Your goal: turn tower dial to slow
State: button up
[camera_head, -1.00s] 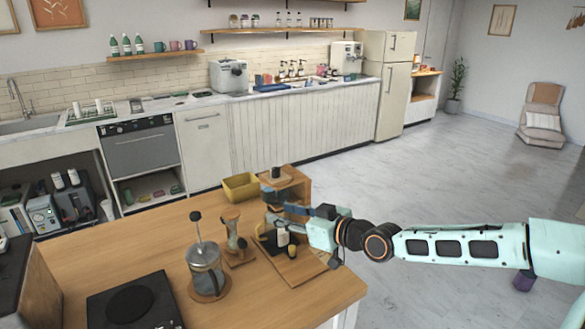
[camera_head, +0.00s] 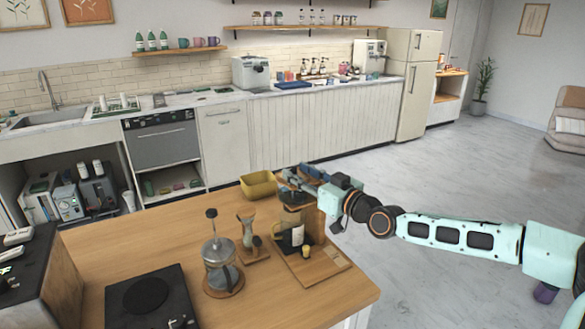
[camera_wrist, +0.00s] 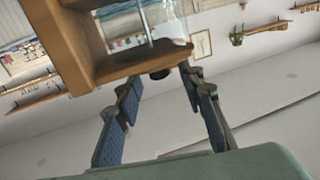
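The wooden drip tower (camera_head: 312,222) stands at the back right of the wooden counter, with a dark-labelled vessel (camera_head: 291,236) in its lower part. In the wrist view, its wooden frame (camera_wrist: 62,45) and a clear glass vessel (camera_wrist: 165,20) fill the upper left. A small dark knob-like part (camera_wrist: 160,74), possibly the dial, shows under the frame, between the finger lines. My gripper (camera_head: 298,178) is at the tower's upper part and hides some of it. Contact and the dial's setting cannot be told.
A French press (camera_head: 220,262) and a glass hourglass-shaped brewer (camera_head: 247,235) stand left of the tower. A yellow bin (camera_head: 258,186) is behind. A black flat plate (camera_head: 150,300) lies at the front left. Open floor (camera_head: 440,180) is to the right.

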jog(key=shift+x, duration=1.5)
jog(key=shift+c, duration=0.7)
grip_shut()
